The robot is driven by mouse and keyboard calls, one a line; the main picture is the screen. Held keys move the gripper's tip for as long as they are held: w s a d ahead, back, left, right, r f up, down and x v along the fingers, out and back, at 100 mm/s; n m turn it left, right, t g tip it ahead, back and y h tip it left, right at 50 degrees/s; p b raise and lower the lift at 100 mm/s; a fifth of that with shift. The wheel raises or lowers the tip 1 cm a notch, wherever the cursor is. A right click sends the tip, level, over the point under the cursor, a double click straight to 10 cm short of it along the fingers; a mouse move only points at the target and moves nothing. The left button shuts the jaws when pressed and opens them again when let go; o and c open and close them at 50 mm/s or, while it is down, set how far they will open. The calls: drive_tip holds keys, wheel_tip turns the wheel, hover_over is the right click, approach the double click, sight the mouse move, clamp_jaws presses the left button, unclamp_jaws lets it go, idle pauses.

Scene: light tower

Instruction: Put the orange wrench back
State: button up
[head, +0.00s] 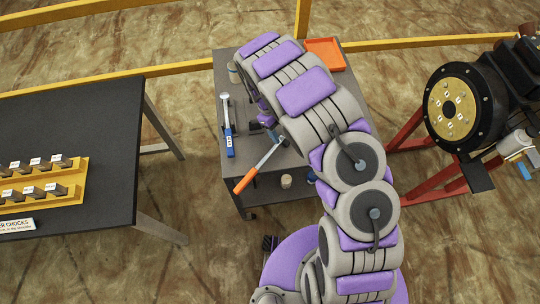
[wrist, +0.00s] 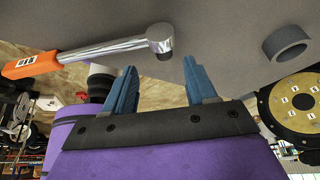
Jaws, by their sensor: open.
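The orange wrench (head: 246,180) has an orange handle and a metal shaft. In the head view it lies slantwise at the near part of the grey cart top (head: 229,78), its handle end at the near edge. In the wrist view the wrench (wrist: 105,47) lies against the grey surface, handle to the left, its round head just beyond my fingertips. My gripper (wrist: 159,66) is open, with blue fingers apart and nothing between them. In the head view my arm hides most of the gripper. A blue-handled wrench (head: 229,140) lies on the cart's left side.
An orange tray (head: 325,55) sits at the cart's far right corner. A grey ring (wrist: 287,43) is on the surface in the wrist view. A black table (head: 70,130) with a yellow chock rack (head: 77,190) stands left. A machine with a gold flange (head: 450,108) stands right on red legs.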

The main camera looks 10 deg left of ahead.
sight(287, 142)
drive_tip(key=shift+d+b+x, duration=0.15)
drive_tip(key=shift+x, duration=1.3)
drive_tip(key=shift+d+b+x, duration=0.1)
drive_tip(key=shift+b+x, duration=0.05)
drive_tip(key=shift+x, duration=1.35)
drive_tip(key=shift+w, duration=0.2)
drive_tip(key=shift+r, duration=0.1)
clamp_jaws()
